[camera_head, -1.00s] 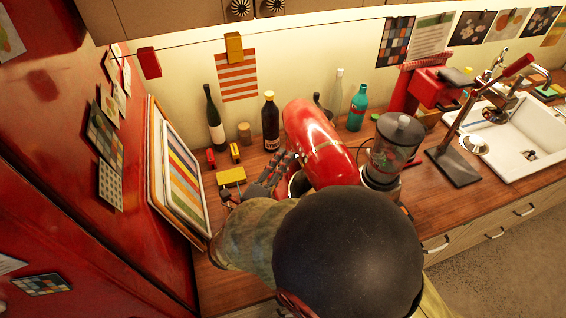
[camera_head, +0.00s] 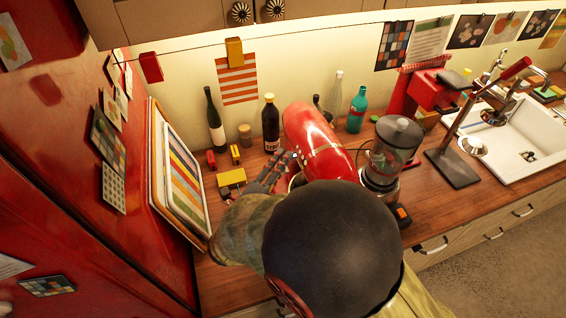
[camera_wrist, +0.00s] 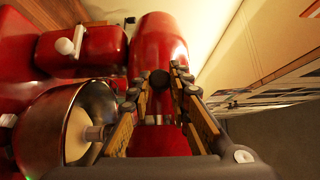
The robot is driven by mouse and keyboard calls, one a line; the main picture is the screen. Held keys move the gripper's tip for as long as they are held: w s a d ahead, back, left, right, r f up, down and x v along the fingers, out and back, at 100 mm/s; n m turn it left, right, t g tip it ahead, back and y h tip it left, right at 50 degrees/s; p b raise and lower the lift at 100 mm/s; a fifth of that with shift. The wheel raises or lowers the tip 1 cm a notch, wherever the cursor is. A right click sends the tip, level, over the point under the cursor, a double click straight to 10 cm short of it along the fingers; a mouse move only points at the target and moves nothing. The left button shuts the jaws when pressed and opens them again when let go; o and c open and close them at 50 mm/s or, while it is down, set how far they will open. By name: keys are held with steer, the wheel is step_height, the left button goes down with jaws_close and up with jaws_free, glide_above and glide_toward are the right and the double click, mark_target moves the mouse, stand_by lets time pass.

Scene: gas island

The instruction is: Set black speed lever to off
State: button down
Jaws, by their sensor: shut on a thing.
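The red stand mixer (camera_head: 314,140) stands on the wooden counter, and its glossy red body (camera_wrist: 158,40) fills the middle of the wrist view. The black speed lever shows as a dark round knob (camera_wrist: 159,79) on the mixer's side. My gripper (camera_wrist: 155,84) has its fingers on either side of the knob and is shut on it. In the head view my gripper (camera_head: 272,172) is at the mixer's left side, where the lever cannot be made out. My arm hides the mixer's lower part.
A metal bowl (camera_wrist: 48,125) sits beside my fingers. A blender (camera_head: 390,155) stands right of the mixer. Dark bottles (camera_head: 271,122) stand behind it. A yellow box (camera_head: 231,177) and leaning trays (camera_head: 180,180) are to the left. The sink (camera_head: 520,135) is far right.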

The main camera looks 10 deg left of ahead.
steer(key=shift+w+a+p, duration=0.3)
steer(key=shift+w+a, duration=0.05)
steer(key=shift+w, duration=0.15)
steer(key=c, duration=1.6)
jaws_free()
steer(key=shift+c, duration=0.2)
steer(key=v, duration=1.1)
steer(key=shift+s+a, duration=0.2)
steer(key=shift+s, duration=0.2)
